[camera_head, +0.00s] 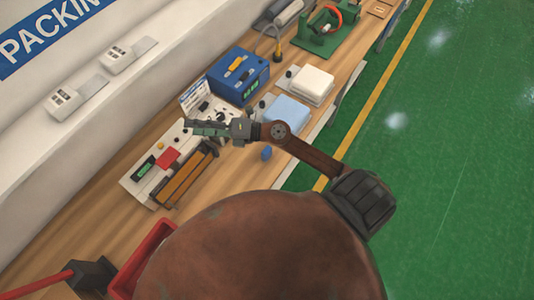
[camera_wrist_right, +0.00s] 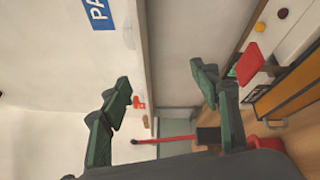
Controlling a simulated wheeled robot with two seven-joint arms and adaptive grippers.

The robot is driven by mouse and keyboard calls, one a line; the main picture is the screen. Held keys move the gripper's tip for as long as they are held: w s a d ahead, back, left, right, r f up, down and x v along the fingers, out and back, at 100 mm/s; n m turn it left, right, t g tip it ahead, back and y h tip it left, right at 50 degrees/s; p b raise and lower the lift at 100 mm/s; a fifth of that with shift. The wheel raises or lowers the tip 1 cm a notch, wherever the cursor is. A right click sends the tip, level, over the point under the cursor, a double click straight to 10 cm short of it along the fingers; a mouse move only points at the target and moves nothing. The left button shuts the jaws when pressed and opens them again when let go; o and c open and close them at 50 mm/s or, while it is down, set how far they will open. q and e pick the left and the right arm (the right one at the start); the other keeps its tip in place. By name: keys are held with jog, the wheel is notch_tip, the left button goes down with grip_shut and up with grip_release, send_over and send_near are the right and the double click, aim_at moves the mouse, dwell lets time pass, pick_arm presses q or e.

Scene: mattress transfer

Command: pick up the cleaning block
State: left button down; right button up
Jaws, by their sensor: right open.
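I cannot tell for sure which item is the cleaning block. A small red block (camera_head: 167,158) lies on the pale control panel on the bench; it also shows at the right of the right wrist view (camera_wrist_right: 249,63). A light blue slab (camera_head: 287,112) and a white slab (camera_head: 312,84) sit farther along the bench. My right gripper (camera_head: 207,128) is over the bench, just beyond the panel as the head camera sees it. In the right wrist view its green fingers (camera_wrist_right: 163,88) are wide apart with nothing between them. My left gripper is out of view.
A blue box (camera_head: 238,76) stands behind the right gripper. A red bin (camera_head: 145,258) and a black block with a red rod (camera_head: 95,276) are at the near left. The wall ledge holds grey devices (camera_head: 128,54). The green floor (camera_head: 450,150) to the right is clear.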

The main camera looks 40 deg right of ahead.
jog(key=s+a+f+n+g+h, duration=0.1)
jog(key=s+a+f+n+g, duration=0.15)
jog(key=f+n+g, duration=0.45)
jog(key=n+g+h, duration=0.1)
jog(key=g+h, duration=0.4)
jog(key=h, duration=0.7)
send_over(267, 150)
notch_tip(267, 150, down, 16)
jog(key=shift+w+d+f, duration=0.1)
jog(key=shift+w+f, duration=0.05)
jog(key=shift+f, duration=0.05)
notch_tip(267, 150, down, 7)
jog(key=shift+f+p, duration=0.2)
jog(key=shift+p, duration=0.95)
jog(key=shift+c, duration=0.4)
jog(key=c, duration=1.2)
jog(key=shift+r, duration=0.1)
